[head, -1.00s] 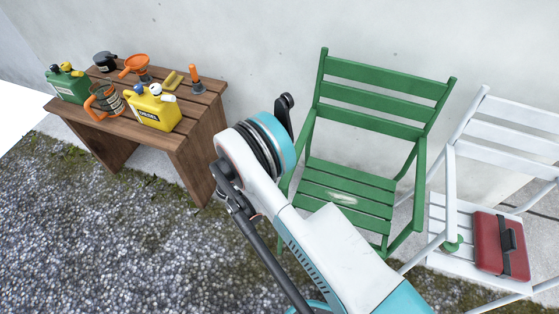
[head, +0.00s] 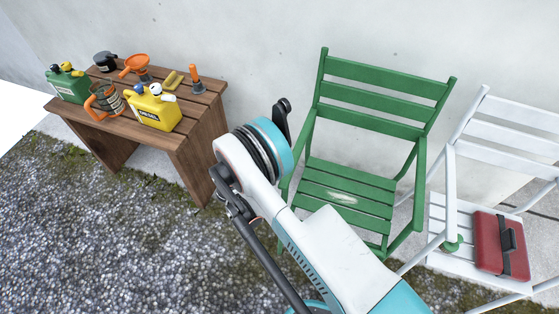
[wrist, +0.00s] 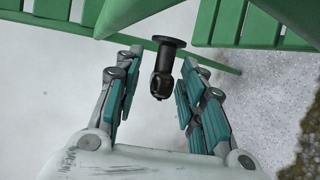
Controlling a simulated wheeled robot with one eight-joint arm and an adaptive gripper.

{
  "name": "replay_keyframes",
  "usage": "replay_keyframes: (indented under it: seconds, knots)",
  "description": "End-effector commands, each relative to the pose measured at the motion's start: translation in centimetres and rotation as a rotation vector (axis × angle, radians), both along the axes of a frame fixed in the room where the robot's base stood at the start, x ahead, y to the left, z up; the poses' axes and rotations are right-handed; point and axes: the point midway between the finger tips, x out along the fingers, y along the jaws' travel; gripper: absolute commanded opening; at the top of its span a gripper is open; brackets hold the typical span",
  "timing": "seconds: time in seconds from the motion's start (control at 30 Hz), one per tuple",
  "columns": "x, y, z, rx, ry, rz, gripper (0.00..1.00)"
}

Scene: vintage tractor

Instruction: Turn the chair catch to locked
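A black catch (wrist: 164,68) with a round flange and a stubby handle is on a green rail of the green chair in the wrist view. My gripper (wrist: 159,76) is open, with one teal-padded finger on each side of the catch. A gap shows between the handle and each finger, so I see no grip on it. The head view does not show my gripper.
A wooden bench (head: 187,150) with cans and tools stands left. A white chair (head: 437,216), with a red case (head: 488,242) on its seat, stands close to the green chair's right. Gravel (head: 110,235) is clear in front of the bench.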

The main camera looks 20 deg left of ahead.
Motion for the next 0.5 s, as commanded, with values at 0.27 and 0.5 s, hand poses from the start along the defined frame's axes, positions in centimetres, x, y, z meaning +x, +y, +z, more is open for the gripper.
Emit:
replay_keyframes:
  seconds: [0.27,0.5]
  knots:
    - [-1.7,1.0,0.7,0.0,0.0,0.003,0.37]
    - [-5.8,3.2,2.4,-0.001,0.0,0.004,0.37]
